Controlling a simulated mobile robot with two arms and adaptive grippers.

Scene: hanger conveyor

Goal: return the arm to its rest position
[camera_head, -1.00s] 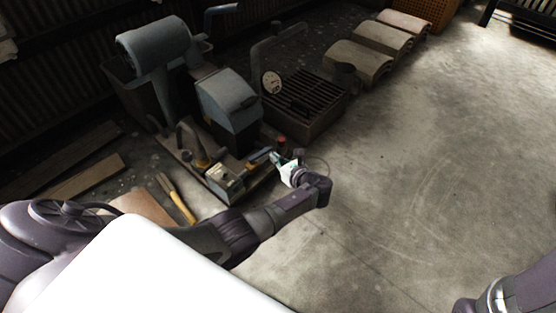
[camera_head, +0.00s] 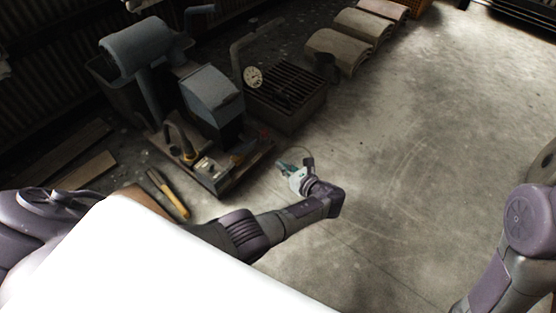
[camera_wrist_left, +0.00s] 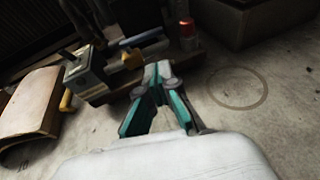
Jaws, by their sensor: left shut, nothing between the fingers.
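My left arm reaches in from the left in the head view, low over the concrete floor. Its gripper (camera_head: 284,167) is just right of a low platform (camera_head: 236,178) that carries machinery. In the left wrist view the gripper (camera_wrist_left: 158,68) shows teal fingers that meet at their tips, with nothing between them. The tips point toward the platform's edge and look apart from it. My right arm (camera_head: 510,250) stands at the lower right of the head view. Its gripper is outside the picture.
A blue-grey machine (camera_head: 212,100) stands on the platform. A red-topped can (camera_wrist_left: 187,35) sits near the platform's edge.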

